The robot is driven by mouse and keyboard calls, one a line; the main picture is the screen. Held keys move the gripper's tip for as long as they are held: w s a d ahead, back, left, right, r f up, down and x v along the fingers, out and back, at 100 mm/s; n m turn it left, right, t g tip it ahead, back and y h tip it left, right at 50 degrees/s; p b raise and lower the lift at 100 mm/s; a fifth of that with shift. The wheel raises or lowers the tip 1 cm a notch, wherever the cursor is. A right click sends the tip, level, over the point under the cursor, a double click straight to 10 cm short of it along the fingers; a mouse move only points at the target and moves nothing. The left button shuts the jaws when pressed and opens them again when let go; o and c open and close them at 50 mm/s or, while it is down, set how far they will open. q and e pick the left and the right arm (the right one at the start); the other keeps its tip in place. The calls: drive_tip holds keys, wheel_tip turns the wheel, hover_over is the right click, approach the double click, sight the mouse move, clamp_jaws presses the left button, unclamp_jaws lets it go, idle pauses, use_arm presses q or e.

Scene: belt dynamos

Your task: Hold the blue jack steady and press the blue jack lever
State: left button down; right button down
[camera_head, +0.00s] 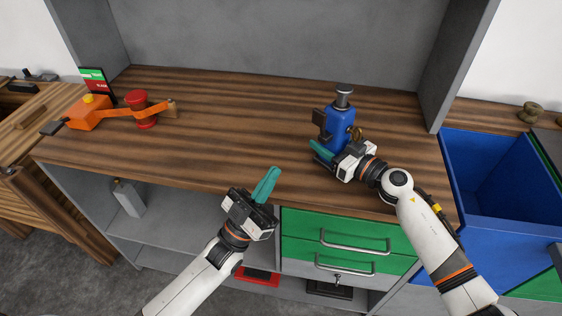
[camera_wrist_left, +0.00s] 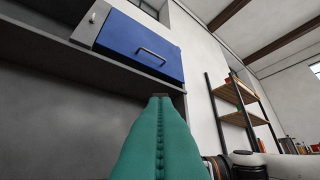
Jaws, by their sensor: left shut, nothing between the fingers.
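The blue jack (camera_head: 341,124) stands upright on the wooden worktop, right of the middle in the head view. It has a grey top and a dark piece on its left side; I cannot tell which part is the lever. My right gripper (camera_head: 320,150) is just in front of the jack's base, its teal fingers pointing left. Its jaw gap and any contact are unclear. My left gripper (camera_head: 273,173) is shut and empty in front of the worktop's front edge, left of the jack. Its closed teal fingers fill the middle of the left wrist view (camera_wrist_left: 159,135).
An orange device (camera_head: 88,112) with a red knob (camera_head: 140,100) stands at the worktop's left end. Green drawers (camera_head: 300,225) are below the worktop, a blue bin (camera_head: 488,165) to the right. The worktop's middle is clear. A blue cabinet (camera_wrist_left: 143,45) hangs above.

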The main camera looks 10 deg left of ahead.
sight(318, 115)
use_arm(q)
drive_tip(key=shift+w+d+r, duration=1)
drive_tip(key=shift+w, duration=0.35)
drive_tip(key=shift+w+d+r, duration=0.95)
drive_tip(key=shift+w+r, duration=0.05)
drive_tip(key=shift+w, duration=0.35)
drive_tip(key=shift+w+d+r, duration=1)
drive_tip(key=shift+w, duration=0.35)
